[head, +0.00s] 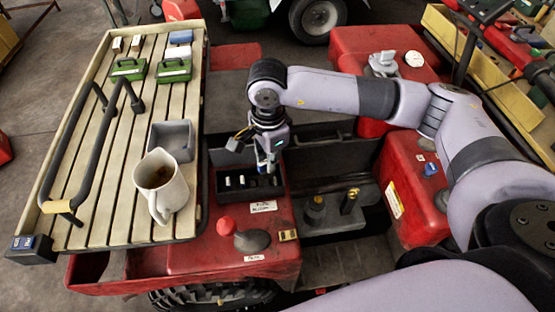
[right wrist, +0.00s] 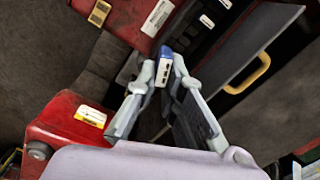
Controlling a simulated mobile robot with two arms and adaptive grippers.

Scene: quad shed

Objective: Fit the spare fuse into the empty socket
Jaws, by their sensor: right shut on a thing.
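My right gripper (head: 268,160) reaches down from its arm over the black fuse box (head: 272,193) on the red quad body. In the right wrist view its fingers (right wrist: 166,80) are shut on a small blue and white fuse (right wrist: 166,66), which points away from the palm towards the fuse box. The fuse box holds a few white fuses (head: 238,180) in a row on its left side. The empty socket is dark and hard to make out, partly behind the gripper. I cannot tell whether the fuse touches the box. My left gripper is not in view.
A slatted rack (head: 105,190) to the left carries a white mug (head: 172,190), a grey tray (head: 172,137) and green boxes (head: 174,70).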

